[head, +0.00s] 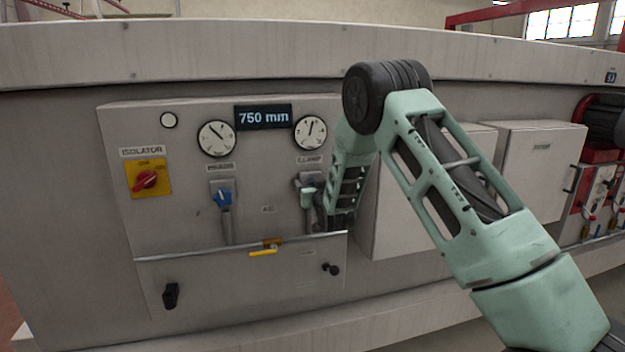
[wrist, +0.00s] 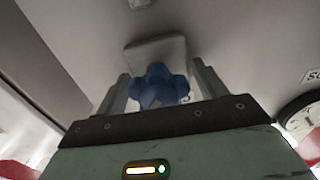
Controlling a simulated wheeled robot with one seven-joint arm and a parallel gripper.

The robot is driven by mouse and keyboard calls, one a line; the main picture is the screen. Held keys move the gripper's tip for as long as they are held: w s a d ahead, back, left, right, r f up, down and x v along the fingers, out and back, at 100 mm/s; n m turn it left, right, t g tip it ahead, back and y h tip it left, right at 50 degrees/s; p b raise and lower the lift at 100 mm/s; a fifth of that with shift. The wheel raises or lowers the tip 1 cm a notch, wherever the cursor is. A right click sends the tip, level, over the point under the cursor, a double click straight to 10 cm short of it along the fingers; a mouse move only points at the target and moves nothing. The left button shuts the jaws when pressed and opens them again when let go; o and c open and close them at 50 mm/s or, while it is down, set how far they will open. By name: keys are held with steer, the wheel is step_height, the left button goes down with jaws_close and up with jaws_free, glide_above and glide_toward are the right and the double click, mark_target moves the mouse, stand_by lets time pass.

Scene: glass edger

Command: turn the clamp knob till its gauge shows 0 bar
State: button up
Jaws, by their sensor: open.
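The clamp knob is blue and lobed. In the wrist view the clamp knob (wrist: 165,76) stands in front of a pale square plate, between the two fingers of my gripper (wrist: 160,88). The fingers are apart, with one on each side of the knob; I cannot tell whether they touch it. In the head view my gripper (head: 309,190) is at the panel under the CLAMP label and hides the knob. The clamp gauge (head: 311,132) is a round white dial above it. Its needle points up and slightly right; its numbers are too small to read.
A second gauge (head: 216,138) and blue knob (head: 222,196) sit to the left. Further left is the red isolator switch (head: 147,181). A display (head: 263,117) reads 750 mm. Grey boxes (head: 540,160) stand right.

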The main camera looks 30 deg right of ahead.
steer(key=shift+w, duration=0.25)
steer(key=c, duration=1)
